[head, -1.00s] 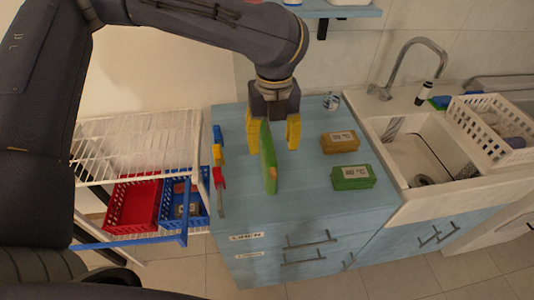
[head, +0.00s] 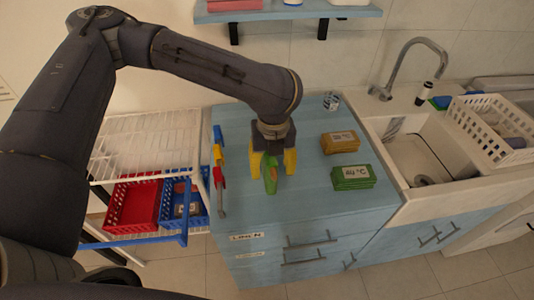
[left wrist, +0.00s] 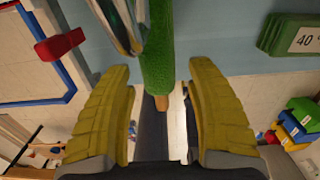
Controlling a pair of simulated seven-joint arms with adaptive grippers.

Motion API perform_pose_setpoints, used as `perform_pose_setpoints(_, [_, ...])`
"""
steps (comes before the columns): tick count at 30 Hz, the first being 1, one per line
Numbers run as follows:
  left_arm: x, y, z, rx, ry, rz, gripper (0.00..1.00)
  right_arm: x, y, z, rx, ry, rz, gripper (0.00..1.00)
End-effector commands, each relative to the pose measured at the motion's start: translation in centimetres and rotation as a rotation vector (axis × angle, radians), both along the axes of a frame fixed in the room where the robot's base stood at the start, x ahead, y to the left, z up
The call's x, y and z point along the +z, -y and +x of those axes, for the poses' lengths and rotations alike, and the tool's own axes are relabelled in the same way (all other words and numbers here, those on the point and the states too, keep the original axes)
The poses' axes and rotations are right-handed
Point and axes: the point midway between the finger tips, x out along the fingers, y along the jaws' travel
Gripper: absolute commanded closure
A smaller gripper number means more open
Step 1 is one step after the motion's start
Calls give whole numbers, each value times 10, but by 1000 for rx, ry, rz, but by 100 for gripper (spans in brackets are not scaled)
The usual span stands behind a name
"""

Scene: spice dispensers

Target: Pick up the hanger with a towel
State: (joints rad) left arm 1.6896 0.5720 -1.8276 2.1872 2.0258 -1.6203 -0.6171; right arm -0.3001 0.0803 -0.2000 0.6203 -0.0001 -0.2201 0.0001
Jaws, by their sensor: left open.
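A narrow green item (head: 270,182), which I take to be the towel on its hanger, is at the blue cabinet top (head: 310,195). In the left wrist view it is a fuzzy green strip (left wrist: 156,55) with a brown, wood-like end (left wrist: 161,102). My left gripper (head: 272,168) points down over it with yellow fingers apart. In the left wrist view the fingers (left wrist: 158,72) stand on both sides of the strip's end, with gaps visible. The hanger's shape is largely hidden. My right gripper is not in view.
A green box (head: 353,178) and an orange box (head: 340,142) lie to the right. Coloured hooks (head: 218,155) line the cabinet's left edge. A white wire rack (head: 145,140) with red (head: 132,203) and blue baskets stands left; the sink (head: 420,155) is right.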

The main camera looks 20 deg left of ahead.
Motion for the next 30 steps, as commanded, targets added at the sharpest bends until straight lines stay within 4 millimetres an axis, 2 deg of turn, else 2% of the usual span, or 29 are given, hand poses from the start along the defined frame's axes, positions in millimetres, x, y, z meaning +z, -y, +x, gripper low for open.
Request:
perform_pose_setpoints(11, [-5,0,0,0,1,0,43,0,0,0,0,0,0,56])
perform_pose_setpoints(25, [-5,0,0,0,1,0,98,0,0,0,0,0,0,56])
perform_pose_setpoints(30, [-5,0,0,-1,1,0,100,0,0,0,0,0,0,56])
